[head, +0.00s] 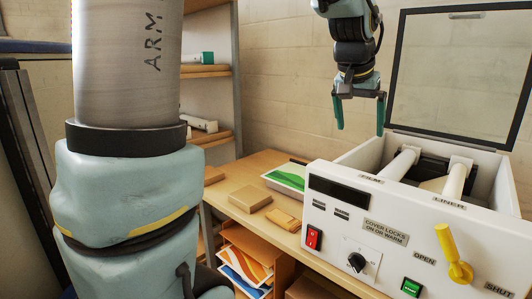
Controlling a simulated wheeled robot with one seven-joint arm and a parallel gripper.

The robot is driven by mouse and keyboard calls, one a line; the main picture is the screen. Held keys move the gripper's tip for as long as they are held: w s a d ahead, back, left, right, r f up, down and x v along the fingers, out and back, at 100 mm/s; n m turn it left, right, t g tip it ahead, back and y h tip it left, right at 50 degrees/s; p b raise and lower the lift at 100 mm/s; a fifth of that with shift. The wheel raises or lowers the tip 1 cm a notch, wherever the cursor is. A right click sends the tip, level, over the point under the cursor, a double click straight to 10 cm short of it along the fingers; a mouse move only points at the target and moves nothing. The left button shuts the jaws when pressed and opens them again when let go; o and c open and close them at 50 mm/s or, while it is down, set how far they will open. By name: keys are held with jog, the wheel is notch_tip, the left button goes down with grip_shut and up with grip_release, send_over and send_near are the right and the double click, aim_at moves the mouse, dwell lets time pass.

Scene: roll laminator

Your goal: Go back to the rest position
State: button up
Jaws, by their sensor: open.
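My gripper (359,114) hangs at the top right of the head view, fingers pointing down. Its two green fingers are apart, and nothing shows between them. It is above the back left side of the roll laminator (330,222), touching nothing that I can see. The laminator's framed clear cover (461,70) stands raised at the back. Two pale rolls lie inside, by the FILM and LINER labels.
A wooden table (236,186) holds a green and white printed sheet (285,177) and small brown blocks (250,200). Printed sheets (246,265) lie in a cubby below. Shelves (205,70) stand behind. My own arm column fills the left side. Open air surrounds my gripper's fingers.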

jog(key=s+a+f+n+g+y, duration=0.1)
jog(key=s+a+f+n, duration=0.1)
jog(key=a+f, duration=0.55)
jog(key=s+a+f+n+y, duration=0.1)
jog(key=s+a+f+n, duration=0.3)
jog(key=a, duration=0.7)
jog(key=s+a+f+n+g+y, duration=0.1)
jog(key=a+f, duration=0.7)
jog(key=a, duration=0.2)
notch_tip(320, 180, down, 10)
jog(key=s+b, duration=0.1)
jog(key=b, duration=0.9)
jog(key=shift+s+d+f+m+g, duration=0.2)
jog(key=shift+d+m+g, duration=0.1)
jog(key=shift+d+g, duration=0.1)
